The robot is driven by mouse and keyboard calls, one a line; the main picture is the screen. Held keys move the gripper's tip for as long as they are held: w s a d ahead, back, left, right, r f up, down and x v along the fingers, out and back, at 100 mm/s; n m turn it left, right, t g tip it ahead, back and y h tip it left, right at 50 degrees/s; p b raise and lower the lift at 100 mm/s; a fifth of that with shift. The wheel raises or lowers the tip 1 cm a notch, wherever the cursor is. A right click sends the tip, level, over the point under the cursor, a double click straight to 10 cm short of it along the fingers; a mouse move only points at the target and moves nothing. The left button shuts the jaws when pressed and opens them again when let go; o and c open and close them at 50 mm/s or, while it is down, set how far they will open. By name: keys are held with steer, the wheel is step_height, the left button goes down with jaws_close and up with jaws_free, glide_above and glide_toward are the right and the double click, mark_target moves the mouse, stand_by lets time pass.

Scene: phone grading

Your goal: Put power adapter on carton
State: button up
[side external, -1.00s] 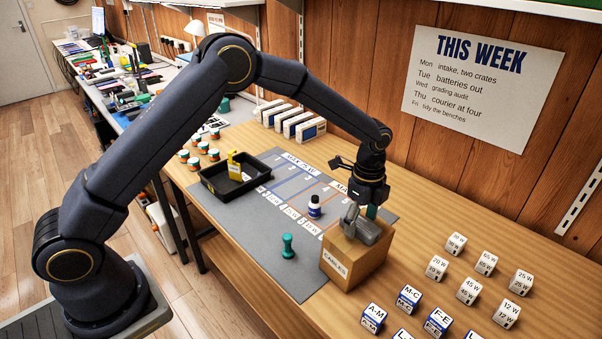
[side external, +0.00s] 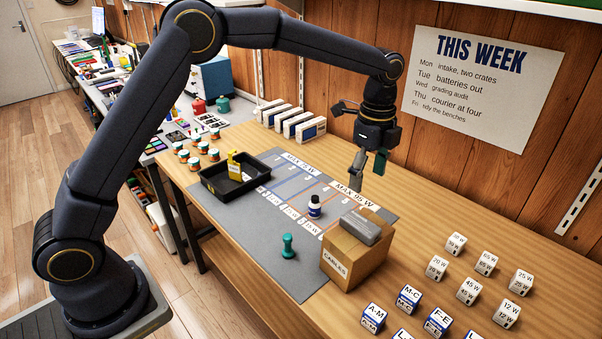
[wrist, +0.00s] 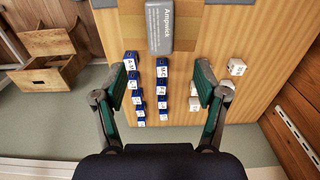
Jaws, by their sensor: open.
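The grey power adapter (side external: 360,227) lies flat on top of the brown carton (side external: 345,264), whose front is marked CABLES. In the wrist view the adapter (wrist: 172,27) shows at the top, with printed text on its face, and the carton (wrist: 108,28) shows beside it. My gripper (side external: 370,163) is above and behind the carton in the side view, clear of the adapter. Its green-padded fingers are spread wide and hold nothing; in the wrist view the open gripper (wrist: 164,108) has a gap between its fingertips.
A black tray (side external: 212,187) with a yellow item stands on the grey mat (side external: 262,240). A small dark bottle (side external: 314,206) and a green stamp-like piece (side external: 288,246) stand left of the carton. Several labelled blocks (side external: 437,268) stand at the right. White boxes (side external: 299,122) stand near the wall.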

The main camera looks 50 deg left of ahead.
steer(key=s+a+r+n+t, duration=0.3)
steer(key=s+a+r+n, duration=0.5)
steer(key=s+r, duration=0.45)
steer(key=s+a+f+n+t, duration=0.1)
steer(key=s+a+n, duration=0.1)
steer(key=s+n, duration=0.3)
steer(key=s+a+f+n+t, duration=0.1)
steer(key=s+n, duration=0.4)
steer(key=s, duration=0.6)
steer(key=shift+s+a+f+t, duration=0.3)
steer(key=shift+a+f, duration=0.45)
steer(key=shift+a, duration=0.4)
steer(key=shift+o, duration=0.4)
